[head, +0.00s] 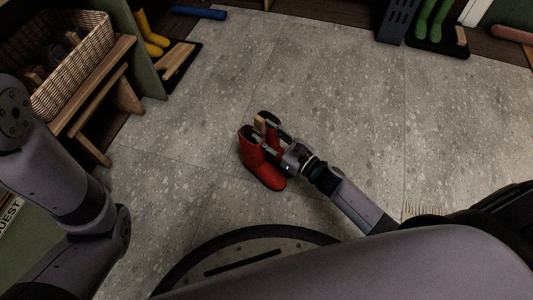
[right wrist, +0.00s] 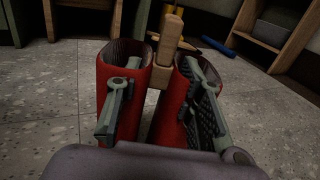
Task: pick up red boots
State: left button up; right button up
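The red boots (head: 264,172) stand upright as a pair on the grey floor, near the middle of the head view. They also show in the right wrist view (right wrist: 121,82), with dark openings at the top. A light wooden piece (right wrist: 170,42) sticks up between the two boots. My right gripper (head: 266,138) is at the upper part of the boots. In the right wrist view its fingers (right wrist: 160,95) are spread wide, one in front of each boot, with a gap between them. Whether they touch the boots I cannot tell. My left gripper is out of view; only its arm shows.
A wooden bench (head: 118,92) with a wicker basket (head: 88,62) stands at the left. Yellow boots (head: 150,38), a blue roll (head: 199,12) and green boots (head: 432,20) are at the back. The floor around the red boots is clear.

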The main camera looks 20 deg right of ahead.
grip_shut()
jog(key=shift+r, duration=0.1)
dwell(0.6)
